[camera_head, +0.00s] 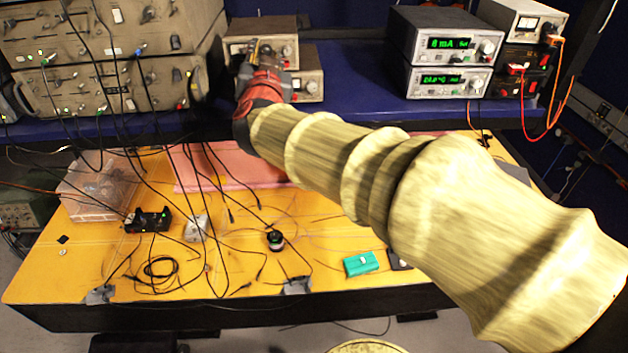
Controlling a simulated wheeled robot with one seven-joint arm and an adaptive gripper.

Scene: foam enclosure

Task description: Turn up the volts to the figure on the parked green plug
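My gripper (256,52), with a red body, is at the front of the small beige instrument (284,48) on the blue shelf. Its fingers overlap the panel; I cannot tell whether they touch a knob or are open or shut. My arm reaches in from the lower right. Two stacked units with lit green displays stand right of centre: the upper unit (428,44) reads about "8 mA", while the lower unit's (421,80) reading is hard to make out. Small green plug ends show on the left rack (160,82); no figure is legible on them. A green block (361,263) lies on the table.
The blue shelf (350,85) runs above the yellow table (60,280). Black cables hang from the left rack onto the table. A clear plastic box (95,190) and a black device (148,220) are at left. Another meter unit (522,22) with orange leads stands at far right.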

